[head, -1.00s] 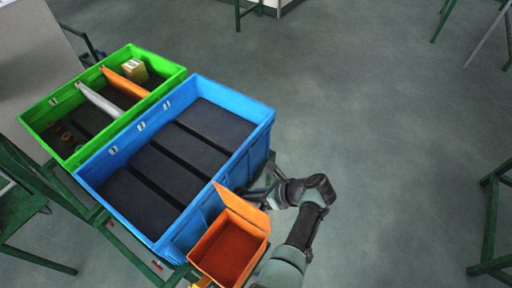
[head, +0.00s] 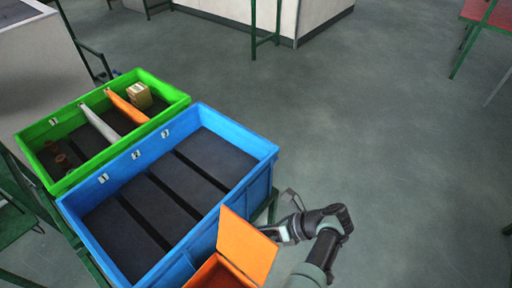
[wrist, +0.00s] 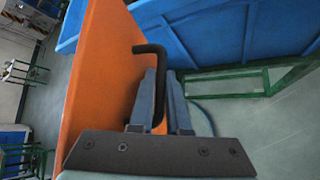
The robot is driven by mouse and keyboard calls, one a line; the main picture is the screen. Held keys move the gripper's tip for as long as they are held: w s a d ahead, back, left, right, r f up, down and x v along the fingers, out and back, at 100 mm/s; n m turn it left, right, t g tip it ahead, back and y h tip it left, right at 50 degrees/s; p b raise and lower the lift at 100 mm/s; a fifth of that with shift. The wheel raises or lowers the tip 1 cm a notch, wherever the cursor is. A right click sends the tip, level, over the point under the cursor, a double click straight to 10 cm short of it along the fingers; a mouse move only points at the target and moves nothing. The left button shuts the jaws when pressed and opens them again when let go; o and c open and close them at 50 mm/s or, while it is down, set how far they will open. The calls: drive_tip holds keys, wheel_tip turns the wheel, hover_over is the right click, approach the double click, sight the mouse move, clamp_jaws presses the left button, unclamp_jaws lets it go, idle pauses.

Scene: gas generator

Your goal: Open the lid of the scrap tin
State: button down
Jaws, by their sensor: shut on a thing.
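The orange scrap tin (head: 212,274) is at the bottom of the head view, partly cut off by the frame edge. Its orange lid (head: 246,246) stands raised, steeply tilted, at the tin's right side. In the wrist view the lid (wrist: 96,70) fills the left side as a tall orange panel, with a black bent handle (wrist: 151,49) sticking out from it. My gripper (wrist: 163,90) is shut on the handle, its two grey fingers close around the bar. In the head view my gripper (head: 274,233) is just right of the lid; its fingertips are hard to make out.
A large blue crate (head: 250,178) with dark compartments stands beside the tin. A green crate (head: 172,100) behind it holds dividers and a small box (head: 140,96). Green table legs (wrist: 225,82) show below the blue crate.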

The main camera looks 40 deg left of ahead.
drive_tip(key=shift+s, duration=0.15)
drive_tip(key=c, duration=0.9)
unclamp_jaws()
drive_tip(key=v, duration=1.3)
drive_tip(key=shift+b, duration=0.4)
drive_tip(key=shift+f, duration=0.1)
